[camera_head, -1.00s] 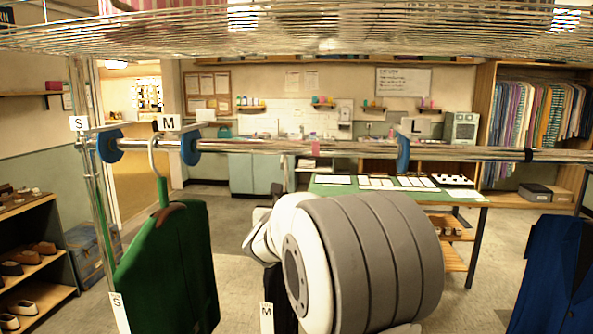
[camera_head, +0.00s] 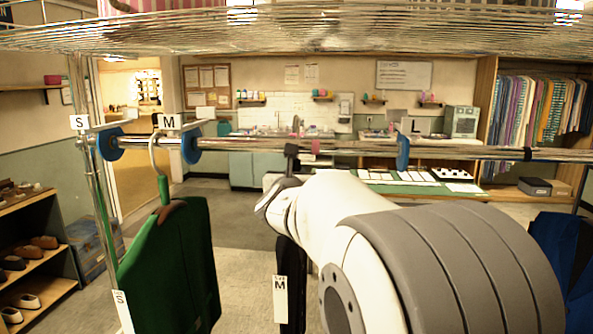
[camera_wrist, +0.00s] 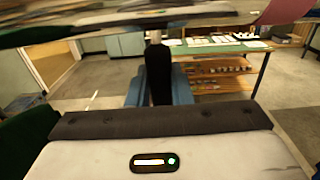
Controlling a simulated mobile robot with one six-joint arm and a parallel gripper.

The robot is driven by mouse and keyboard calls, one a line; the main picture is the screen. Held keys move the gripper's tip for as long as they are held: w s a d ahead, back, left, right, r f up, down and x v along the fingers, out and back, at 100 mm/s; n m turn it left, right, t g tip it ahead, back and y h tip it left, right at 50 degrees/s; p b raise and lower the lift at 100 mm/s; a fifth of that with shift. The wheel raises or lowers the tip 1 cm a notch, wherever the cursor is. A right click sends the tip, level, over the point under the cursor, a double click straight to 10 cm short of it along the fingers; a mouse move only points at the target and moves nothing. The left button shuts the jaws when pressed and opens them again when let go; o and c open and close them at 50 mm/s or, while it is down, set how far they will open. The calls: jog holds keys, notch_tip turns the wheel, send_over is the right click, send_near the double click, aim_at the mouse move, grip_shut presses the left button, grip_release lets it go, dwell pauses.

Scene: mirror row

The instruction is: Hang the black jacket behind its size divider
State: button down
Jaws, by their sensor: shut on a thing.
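The black jacket (camera_head: 291,256) hangs upright below my arm in the head view, with a white M tag (camera_head: 280,299). My gripper (camera_wrist: 158,88) is shut on the dark neck of its hanger (camera_wrist: 158,66) in the wrist view. The hanger's top (camera_head: 291,152) appears near rail height; whether it touches the rail I cannot tell. The M divider (camera_head: 190,145) is a blue disc on the rail (camera_head: 345,150), left of the jacket. The L divider (camera_head: 403,151) is to the right. My arm covers part of the jacket.
A green jacket (camera_head: 172,265) tagged S hangs between the S divider (camera_head: 110,144) and the M divider. A blue jacket (camera_head: 562,250) hangs at far right. A wire shelf (camera_head: 300,30) runs above the rail. The rail between M and L shows no hung garment.

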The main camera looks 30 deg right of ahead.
jog(key=shift+r+p+v, duration=0.2)
jog(key=shift+p+v, duration=1.15)
jog(key=shift+v, duration=1.65)
notch_tip(320, 180, down, 4)
jog(key=b, duration=0.4)
jog(key=shift+w+r+b, duration=0.1)
jog(key=shift+w+b, duration=0.05)
jog(key=shift+b, duration=0.15)
jog(key=c, duration=0.6)
grip_release()
jog(key=shift+p+v, duration=0.9)
jog(key=shift+v, duration=5.15)
